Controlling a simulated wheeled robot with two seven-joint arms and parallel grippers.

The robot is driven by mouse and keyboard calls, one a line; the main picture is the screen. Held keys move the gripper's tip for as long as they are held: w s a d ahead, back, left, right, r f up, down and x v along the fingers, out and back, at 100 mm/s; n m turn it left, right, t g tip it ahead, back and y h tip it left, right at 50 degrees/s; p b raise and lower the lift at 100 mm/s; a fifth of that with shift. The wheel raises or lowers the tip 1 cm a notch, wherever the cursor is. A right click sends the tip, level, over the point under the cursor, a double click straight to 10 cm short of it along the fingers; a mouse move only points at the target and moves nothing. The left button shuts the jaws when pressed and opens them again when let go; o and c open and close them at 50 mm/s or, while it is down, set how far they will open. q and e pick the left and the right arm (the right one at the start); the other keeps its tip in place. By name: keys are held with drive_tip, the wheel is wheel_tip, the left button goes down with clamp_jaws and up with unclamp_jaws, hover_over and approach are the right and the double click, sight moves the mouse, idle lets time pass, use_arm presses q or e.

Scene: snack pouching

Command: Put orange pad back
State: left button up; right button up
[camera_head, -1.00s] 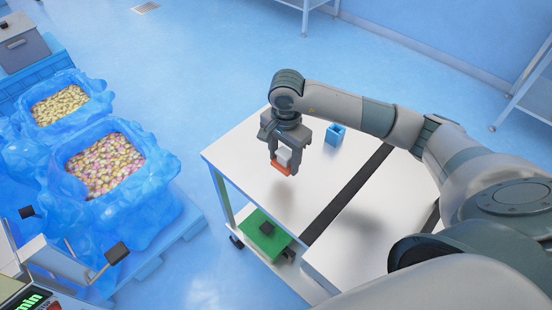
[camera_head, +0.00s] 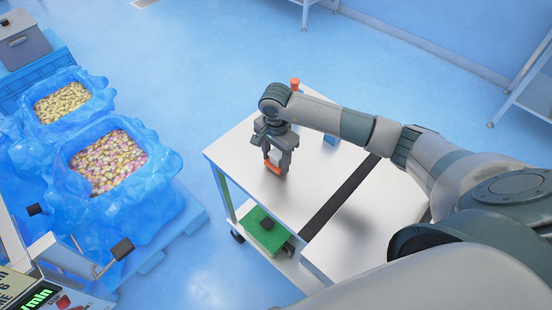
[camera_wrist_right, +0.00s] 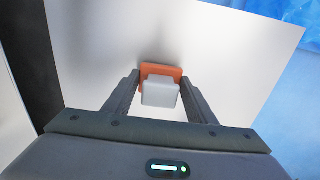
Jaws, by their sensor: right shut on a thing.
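The orange pad (camera_head: 273,168) has a pale grey-white block on its back that serves as a grip. My right gripper (camera_head: 276,158) is shut on this block and points down over the left part of the white tabletop (camera_head: 232,158). In the right wrist view, the orange pad (camera_wrist_right: 161,69) lies beyond the pale block (camera_wrist_right: 160,93), between the two fingers (camera_wrist_right: 160,86). The pad is at or close above the tabletop; I cannot tell whether it touches. My left gripper is out of view.
A blue holder (camera_head: 332,138) stands on the table, partly behind my right arm. An orange-topped item (camera_head: 295,84) shows at the far corner. A green pad (camera_head: 258,223) with a black block lies on the shelf below. Blue-lined snack bins (camera_head: 160,170) stand left. The front tabletop is clear.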

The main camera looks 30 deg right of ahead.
drive_tip(key=shift+f, duration=0.55)
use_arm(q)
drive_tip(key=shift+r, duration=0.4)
use_arm(e)
drive_tip(key=shift+f, duration=0.1)
drive_tip(key=shift+f, duration=0.2)
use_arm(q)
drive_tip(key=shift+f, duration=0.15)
use_arm(e)
drive_tip(key=o, duration=1)
drive_tip(key=shift+r, duration=0.1)
drive_tip(key=shift+o, duration=0.2)
drive_tip(key=shift+r, duration=0.1)
